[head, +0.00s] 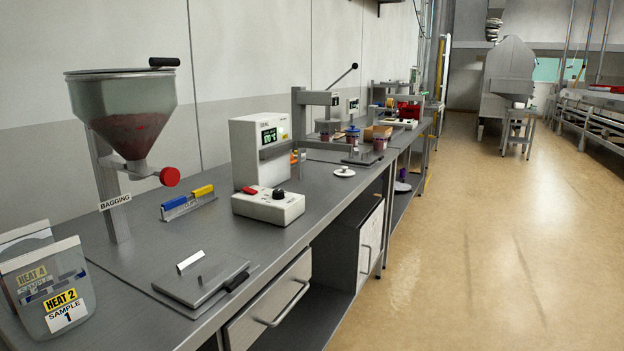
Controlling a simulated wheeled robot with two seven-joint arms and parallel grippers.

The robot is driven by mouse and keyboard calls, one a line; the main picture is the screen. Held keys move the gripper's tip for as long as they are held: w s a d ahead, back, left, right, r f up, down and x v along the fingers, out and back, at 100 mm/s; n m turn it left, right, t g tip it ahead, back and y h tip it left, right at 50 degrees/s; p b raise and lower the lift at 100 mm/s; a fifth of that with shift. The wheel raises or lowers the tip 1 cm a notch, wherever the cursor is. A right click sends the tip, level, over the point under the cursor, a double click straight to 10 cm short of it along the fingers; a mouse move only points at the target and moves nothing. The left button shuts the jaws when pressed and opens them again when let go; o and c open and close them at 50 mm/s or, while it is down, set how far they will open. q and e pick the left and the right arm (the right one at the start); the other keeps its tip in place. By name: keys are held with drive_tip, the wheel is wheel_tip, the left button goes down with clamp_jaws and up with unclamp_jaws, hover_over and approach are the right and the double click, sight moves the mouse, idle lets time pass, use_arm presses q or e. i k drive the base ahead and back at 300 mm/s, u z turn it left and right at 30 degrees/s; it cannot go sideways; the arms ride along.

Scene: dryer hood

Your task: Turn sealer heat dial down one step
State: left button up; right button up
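A white machine (257,150) with a small green-lit display (269,135) stands on the grey bench, left of the picture's middle. Its low white front box (268,207) carries a black dial (278,194) on top and a red switch (250,190) to the dial's left. The dial's setting is too small to read. This appears to be the sealer. A clear pouch (52,292) labelled "HEAT 2" and "SAMPLE 1" stands at the near left, with another pouch (24,238) marked "HEAT 4" behind it. Neither of my grippers shows in the head view.
A hopper (122,110) with a red knob stands over the bench (215,240), by a "BAGGING" sign. A flat plate (202,278) with a black handle lies near the front edge. Clips (188,203) sit behind. The floor (470,240) to the right is clear.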

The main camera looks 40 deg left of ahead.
sight(278, 194)
drive_tip(key=i, duration=1.6)
drive_tip(key=u, duration=2.05)
